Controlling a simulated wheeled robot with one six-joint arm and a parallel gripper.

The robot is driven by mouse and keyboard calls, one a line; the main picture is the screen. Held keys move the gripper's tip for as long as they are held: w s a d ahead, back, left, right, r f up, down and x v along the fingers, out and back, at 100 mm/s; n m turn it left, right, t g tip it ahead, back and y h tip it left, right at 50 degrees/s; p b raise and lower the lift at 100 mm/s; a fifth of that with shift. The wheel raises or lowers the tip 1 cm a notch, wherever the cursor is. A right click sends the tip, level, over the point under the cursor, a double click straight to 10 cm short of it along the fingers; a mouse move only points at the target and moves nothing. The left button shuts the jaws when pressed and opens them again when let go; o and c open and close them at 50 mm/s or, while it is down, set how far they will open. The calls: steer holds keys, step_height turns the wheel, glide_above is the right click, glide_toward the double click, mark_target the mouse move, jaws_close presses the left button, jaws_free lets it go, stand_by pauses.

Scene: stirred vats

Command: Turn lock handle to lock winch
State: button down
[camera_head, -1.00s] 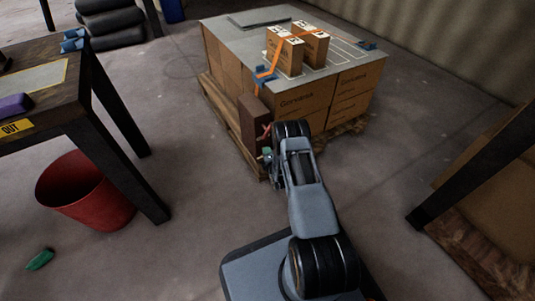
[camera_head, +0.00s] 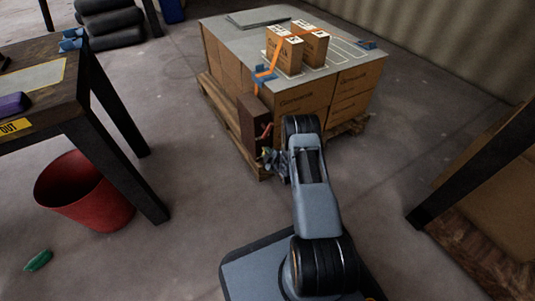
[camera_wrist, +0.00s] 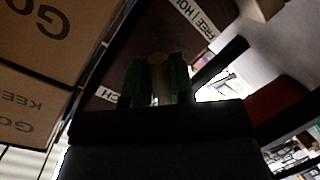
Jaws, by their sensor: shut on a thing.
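The winch is a dark brown box (camera_head: 252,116) on the near left corner of the loaded pallet. An orange strap (camera_head: 264,75) runs from above it over two small cartons. A small red part (camera_head: 265,133) shows on its front. My gripper (camera_head: 271,160) is low in front of the winch. In the wrist view my gripper's green fingers (camera_wrist: 155,82) are shut on a narrow piece with a brass-coloured round end, apparently the lock handle (camera_wrist: 158,62). A white label reading "FREE | HOL" (camera_wrist: 193,15) is on the dark panel behind; its end is hidden.
Stacked cartons (camera_head: 300,104) fill the pallet close behind my gripper. A dark table (camera_head: 62,105) and a red bucket (camera_head: 88,200) stand at left, with a green object (camera_head: 38,261) on the floor. A dark post (camera_head: 470,170) is at right. Floor between is clear.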

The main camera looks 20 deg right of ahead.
steer(key=shift+s+a+f+m+y, duration=0.2)
steer(key=shift+f+m+y, duration=0.1)
steer(key=shift+m, duration=0.2)
stand_by(0.3)
steer(key=c, duration=1)
jaws_free()
steer(key=shift+r, duration=0.1)
steer(key=shift+c, duration=0.2)
steer(key=shift+w+d+r, duration=0.1)
steer(key=shift+d, duration=0.05)
steer(key=shift+s+d+r, duration=0.1)
steer(key=shift+s+r, duration=0.1)
steer(key=shift+s, duration=0.05)
steer(key=p+v, duration=0.5)
steer(key=v, duration=0.8)
steer(key=shift+p, duration=0.3)
steer(key=shift+s+f, duration=0.1)
steer(key=shift+s, duration=0.05)
